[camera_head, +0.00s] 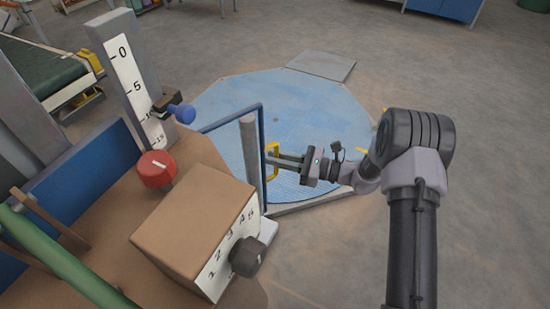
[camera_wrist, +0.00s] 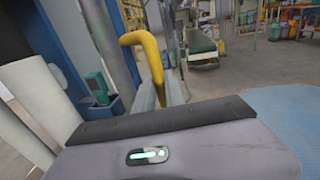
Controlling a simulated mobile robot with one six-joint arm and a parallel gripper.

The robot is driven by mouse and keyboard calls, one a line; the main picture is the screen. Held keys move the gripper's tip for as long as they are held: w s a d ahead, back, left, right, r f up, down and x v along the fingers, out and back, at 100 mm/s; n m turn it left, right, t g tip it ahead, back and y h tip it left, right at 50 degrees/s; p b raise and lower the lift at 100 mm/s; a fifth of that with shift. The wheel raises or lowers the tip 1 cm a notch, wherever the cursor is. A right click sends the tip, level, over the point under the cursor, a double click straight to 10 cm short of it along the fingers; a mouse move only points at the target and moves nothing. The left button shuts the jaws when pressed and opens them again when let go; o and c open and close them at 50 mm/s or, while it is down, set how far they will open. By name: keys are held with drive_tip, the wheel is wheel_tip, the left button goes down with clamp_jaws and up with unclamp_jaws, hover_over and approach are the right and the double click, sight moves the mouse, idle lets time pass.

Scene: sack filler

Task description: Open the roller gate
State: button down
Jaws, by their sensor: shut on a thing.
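A blue-framed gate (camera_head: 263,150) with a grey vertical post (camera_head: 250,160) stands at the near left edge of the round blue platform. A yellow handle (camera_head: 272,161) is on the gate side by the post. My gripper (camera_head: 280,160) is shut on the yellow handle, reaching in from the right. In the wrist view the yellow handle (camera_wrist: 146,50) rises bent above the gripper body, between the finger tips (camera_wrist: 158,92). How far the gate is swung is hard to tell from these frames.
The round blue platform (camera_head: 310,110) lies behind the gate. Open floor (camera_head: 480,220) lies to the right.

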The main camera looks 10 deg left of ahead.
drive_tip(key=c, duration=1.4)
unclamp_jaws()
drive_tip(key=s+d+p, duration=0.2)
drive_tip(key=d+p, duration=0.2)
drive_tip(key=d, duration=1.3)
drive_tip(key=shift+s+d, duration=0.15)
drive_tip(key=shift+s, duration=0.1)
